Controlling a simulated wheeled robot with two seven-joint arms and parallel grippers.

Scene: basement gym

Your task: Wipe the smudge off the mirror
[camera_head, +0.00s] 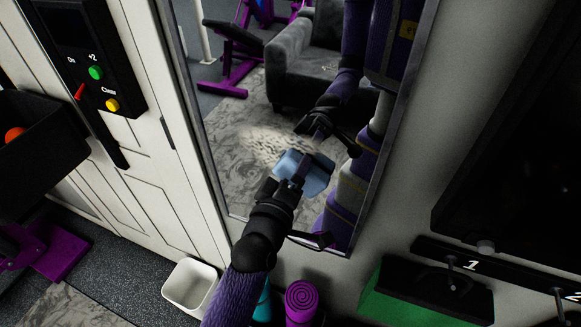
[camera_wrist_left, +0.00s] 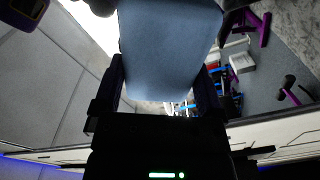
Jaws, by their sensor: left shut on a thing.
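The mirror (camera_head: 225,175) is a tall framed panel on the wall and reflects a grey armchair, gym gear and my own body. The smudge (camera_head: 262,140) is a pale, blotchy patch on the glass, up and left of my left gripper. My left gripper (camera_head: 289,184) is shut on a flat light-blue cloth or pad (camera_head: 316,176) in front of the lower mirror. The blue pad also fills the top middle of the left wrist view (camera_wrist_left: 168,45), between the fingers. I cannot tell whether it touches the glass. My right gripper is not in view.
A white bin (camera_head: 190,286) and a rolled purple mat (camera_head: 302,300) stand below the mirror. White lockers (camera_head: 150,190) with a black control panel (camera_head: 82,50) are at the left. A green box (camera_head: 385,300) and a black hook rail (camera_head: 500,270) are at the lower right.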

